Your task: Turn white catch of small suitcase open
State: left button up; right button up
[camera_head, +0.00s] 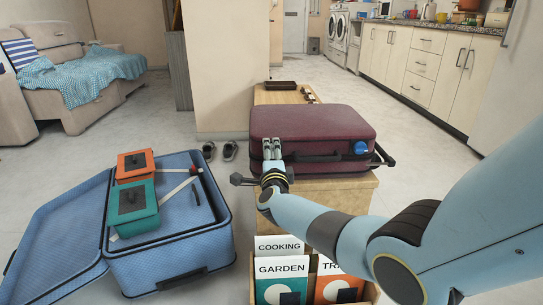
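The maroon suitcase (312,122) lies closed and flat on a wooden cabinet, its dark handle on the front side. A round blue piece (361,147) sits on its front at the right. No white catch can be made out; the left part of the front is covered by my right gripper. My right gripper (272,146) is at the front left of the suitcase, its two pale fingers upright and close together against that side. Whether they touch or hold anything is hidden. My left gripper is not in view.
An open blue suitcase (165,262) lies at the left with an orange box (135,163) and a green box (134,207). Shoes (229,150) stand on the floor behind. The floor at right is clear.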

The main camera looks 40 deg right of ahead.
jog(key=v, duration=1.2)
dwell(0.3)
